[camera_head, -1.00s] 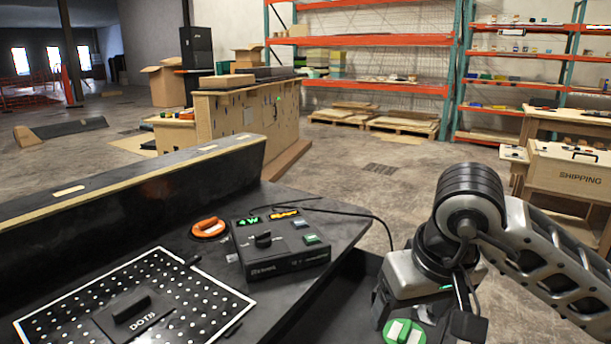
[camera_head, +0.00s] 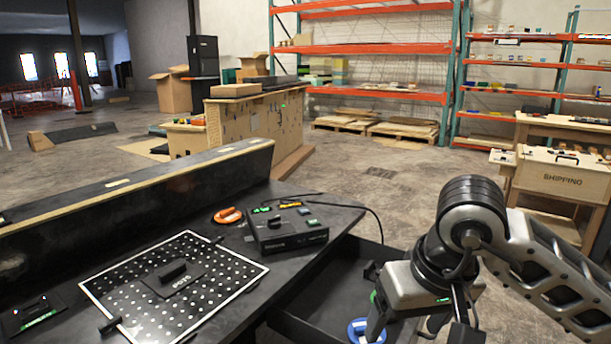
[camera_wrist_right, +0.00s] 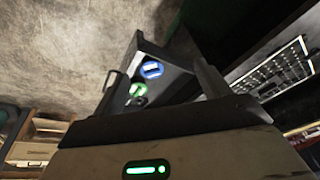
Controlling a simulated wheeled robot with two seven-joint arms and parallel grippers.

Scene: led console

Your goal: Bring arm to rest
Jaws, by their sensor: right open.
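My right gripper (camera_head: 405,325) is at the lower right of the head view, over an open dark drawer (camera_head: 330,277) at the table's right side. In the right wrist view, the two fingers of my right gripper (camera_wrist_right: 158,88) stand wide apart with nothing between them. The drawer (camera_wrist_right: 172,55) shows beyond them, holding a blue round piece (camera_wrist_right: 151,69) and a green round piece (camera_wrist_right: 138,90). The blue piece (camera_head: 362,331) also shows beside a finger in the head view. My left gripper is out of view.
A black console box (camera_head: 285,238) with buttons, an orange round piece (camera_head: 228,215) and a white-dotted board (camera_head: 220,265) are on the dark table. A raised wall (camera_head: 150,197) runs along its back. Open floor (camera_head: 400,195) lies behind, with shelves and a shipping crate (camera_head: 560,175).

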